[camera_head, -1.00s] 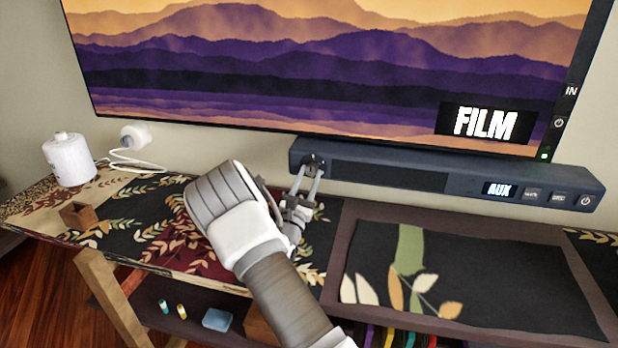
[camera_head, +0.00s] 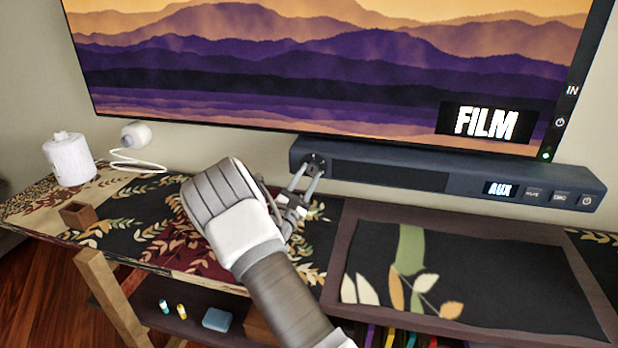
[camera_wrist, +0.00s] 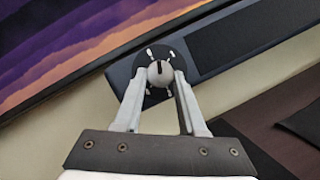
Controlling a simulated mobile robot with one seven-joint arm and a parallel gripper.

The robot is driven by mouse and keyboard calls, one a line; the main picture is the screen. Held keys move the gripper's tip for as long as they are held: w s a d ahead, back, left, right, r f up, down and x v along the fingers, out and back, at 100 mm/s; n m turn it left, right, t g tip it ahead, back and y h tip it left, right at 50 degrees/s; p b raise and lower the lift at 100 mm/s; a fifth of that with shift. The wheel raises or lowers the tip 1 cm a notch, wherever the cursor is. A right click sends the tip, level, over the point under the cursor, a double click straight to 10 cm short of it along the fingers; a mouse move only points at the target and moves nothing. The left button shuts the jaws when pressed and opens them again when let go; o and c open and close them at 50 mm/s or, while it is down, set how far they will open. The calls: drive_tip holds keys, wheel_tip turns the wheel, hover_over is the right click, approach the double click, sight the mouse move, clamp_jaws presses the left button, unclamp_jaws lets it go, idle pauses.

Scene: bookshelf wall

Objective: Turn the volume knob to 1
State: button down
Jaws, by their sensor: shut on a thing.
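The volume knob (camera_wrist: 160,73) is a round grey knob with a dark pointer line, on a black dial with white marks at the left end of the dark soundbar (camera_head: 400,176). In the wrist view the pointer line is near upright in the picture, and the small marks are too blurred to read. My gripper (camera_wrist: 160,78) has its two fingers on either side of the knob, shut on it. In the head view my gripper (camera_head: 314,168) reaches the soundbar's left end, and its fingers hide most of the knob. The soundbar's display reads AUX.
The TV (camera_head: 330,70) hangs just above the soundbar and shows FILM. Below is a cabinet with a patterned top (camera_head: 150,235). A white canister (camera_head: 70,160), a white round device (camera_head: 137,134) with a cable and a small wooden box (camera_head: 78,214) stand at the left.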

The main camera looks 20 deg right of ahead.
drive_tip(key=m+g, duration=0.1)
drive_tip(key=m, duration=0.1)
drive_tip(key=m+g+b, duration=0.1)
drive_tip(key=m, duration=0.2)
drive_tip(key=shift+w+a+h, duration=0.1)
drive_tip(key=shift+a+h, duration=0.05)
drive_tip(key=shift+h, duration=0.25)
drive_tip(key=m+g+b, duration=0.1)
drive_tip(key=m, duration=0.1)
drive_tip(key=m+g+b, duration=0.1)
drive_tip(key=m, duration=0.1)
drive_tip(key=shift+r+m+y, duration=0.2)
drive_tip(key=shift+m+y, duration=0.1)
drive_tip(key=shift+a+m, duration=0.1)
drive_tip(key=shift+m, duration=0.2)
drive_tip(key=shift+c, duration=2.4)
unclamp_jaws()
drive_tip(key=shift+r, duration=0.1)
drive_tip(key=p+v, duration=0.3)
drive_tip(key=v, duration=1.4)
drive_tip(key=shift+a, duration=0.2)
